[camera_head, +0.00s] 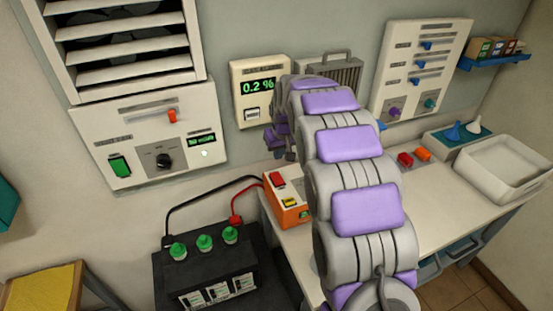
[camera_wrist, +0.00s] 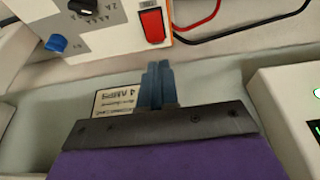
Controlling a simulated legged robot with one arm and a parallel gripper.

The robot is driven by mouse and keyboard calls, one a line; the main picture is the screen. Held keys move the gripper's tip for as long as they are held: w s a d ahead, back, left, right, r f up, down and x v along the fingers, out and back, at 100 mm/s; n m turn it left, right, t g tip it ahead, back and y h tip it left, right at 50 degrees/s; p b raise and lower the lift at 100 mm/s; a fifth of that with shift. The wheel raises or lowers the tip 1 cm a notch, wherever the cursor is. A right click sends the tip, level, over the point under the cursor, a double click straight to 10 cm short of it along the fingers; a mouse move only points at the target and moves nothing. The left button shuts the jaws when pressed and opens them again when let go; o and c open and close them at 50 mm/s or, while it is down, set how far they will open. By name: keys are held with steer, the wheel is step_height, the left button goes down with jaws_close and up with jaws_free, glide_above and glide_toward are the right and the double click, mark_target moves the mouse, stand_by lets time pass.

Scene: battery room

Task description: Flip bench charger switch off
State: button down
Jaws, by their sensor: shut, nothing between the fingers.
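The bench charger (camera_head: 288,210) is an orange box on the left end of the workbench in the head view, with a red switch (camera_head: 277,180) on its top. The wrist view shows the charger's face (camera_wrist: 115,22) at the top, with the red rocker switch (camera_wrist: 152,25) and black and blue knobs. My gripper (camera_wrist: 159,68) is shut and empty, its blue-grey fingers pointing toward the red switch with a small gap in the picture. I cannot tell whether the switch is on or off. In the head view my arm hides most of the gripper and the charger's right side.
A black battery (camera_head: 215,270) with green caps stands left of the bench, joined to the charger by red and black leads. A wall panel (camera_head: 150,135) and a 0.2 % meter (camera_head: 260,90) hang behind. A white tray (camera_head: 505,165) sits on the bench's right.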

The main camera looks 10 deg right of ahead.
mark_target(273, 176)
steer(key=shift+s+r, duration=0.2)
steer(key=shift+r, duration=0.45)
steer(key=shift+w, duration=0.1)
steer(key=shift+w+a, duration=0.1)
steer(key=shift+w, duration=0.4)
steer(key=shift+f, duration=0.15)
steer(key=b+x, duration=0.1)
steer(key=x, duration=0.8)
steer(key=b+x, duration=0.1)
steer(key=x, duration=0.3)
steer(key=shift+s+f+b, duration=0.25)
steer(key=shift+f+b, duration=0.05)
steer(key=shift+f, duration=0.15)
steer(key=shift+w+f+p, duration=0.1)
steer(key=shift+p, duration=0.3)
steer(key=shift+s+f, duration=0.1)
steer(key=shift+s, duration=0.1)
